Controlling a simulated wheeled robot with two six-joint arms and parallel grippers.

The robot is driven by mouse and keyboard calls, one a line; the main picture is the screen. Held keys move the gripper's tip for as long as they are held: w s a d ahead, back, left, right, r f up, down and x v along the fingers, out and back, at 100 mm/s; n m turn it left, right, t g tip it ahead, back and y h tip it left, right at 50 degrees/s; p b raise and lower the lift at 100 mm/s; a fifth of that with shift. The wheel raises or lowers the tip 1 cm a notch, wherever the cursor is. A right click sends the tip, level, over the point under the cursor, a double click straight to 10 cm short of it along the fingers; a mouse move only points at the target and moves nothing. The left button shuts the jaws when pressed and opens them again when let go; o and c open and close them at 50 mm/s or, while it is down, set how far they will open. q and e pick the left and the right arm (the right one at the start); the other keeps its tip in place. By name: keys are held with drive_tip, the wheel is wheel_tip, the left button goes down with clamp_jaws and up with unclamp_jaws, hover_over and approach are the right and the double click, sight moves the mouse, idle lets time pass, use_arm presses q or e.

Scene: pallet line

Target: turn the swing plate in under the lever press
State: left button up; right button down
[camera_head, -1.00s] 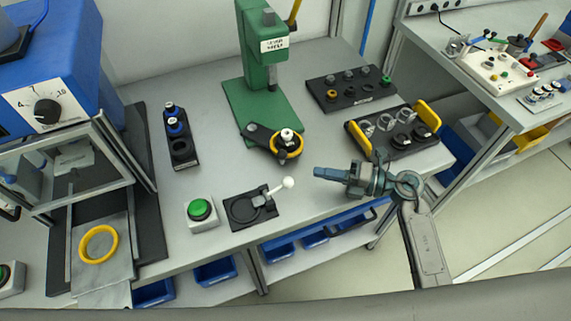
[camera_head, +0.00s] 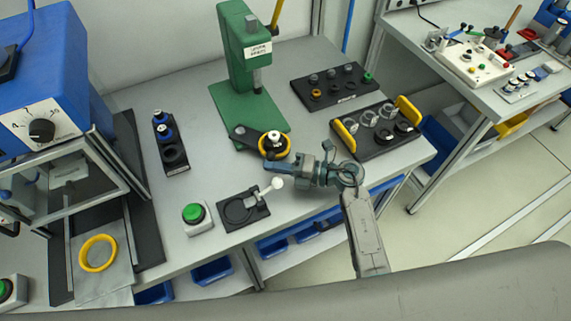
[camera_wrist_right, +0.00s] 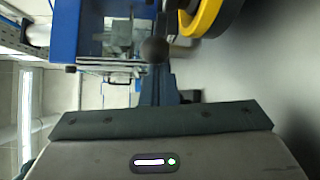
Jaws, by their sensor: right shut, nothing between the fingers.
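The green lever press (camera_head: 236,62) stands at the back of the bench on its green base. The black swing plate (camera_head: 243,133) reaches forward and right from the base. Its outer end carries a yellow ring (camera_head: 264,151) around a pale knob-topped part, clear of the press ram (camera_head: 257,80). My right gripper (camera_head: 270,166) is shut and empty, pointing left, just in front of the ring; whether it touches is unclear. In the right wrist view the yellow ring (camera_wrist_right: 203,18) shows at the top, beside the narrow fingers (camera_wrist_right: 158,90). My left gripper is out of view.
A black clamp fixture (camera_head: 240,211) with a white-knobbed lever (camera_head: 277,184) lies close in front of my right gripper. A green button box (camera_head: 195,218) is left of it. A yellow-handled tray (camera_head: 374,150) and a black parts rack (camera_head: 335,103) are to the right.

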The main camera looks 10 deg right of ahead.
sight(287, 156)
idle(0.3)
drive_tip(key=shift+w+d+f, duration=0.1)
drive_tip(key=shift+w+f, duration=0.05)
drive_tip(key=w+d+g+b, duration=0.1)
drive_tip(key=w+d+n+g+b, duration=0.1)
drive_tip(key=d, duration=0.1)
drive_tip(key=shift+w+d+n+y+b, duration=0.2)
drive_tip(key=shift+w+n+y+b, duration=0.1)
drive_tip(key=shift+b, duration=0.1)
drive_tip(key=shift+d, duration=0.1)
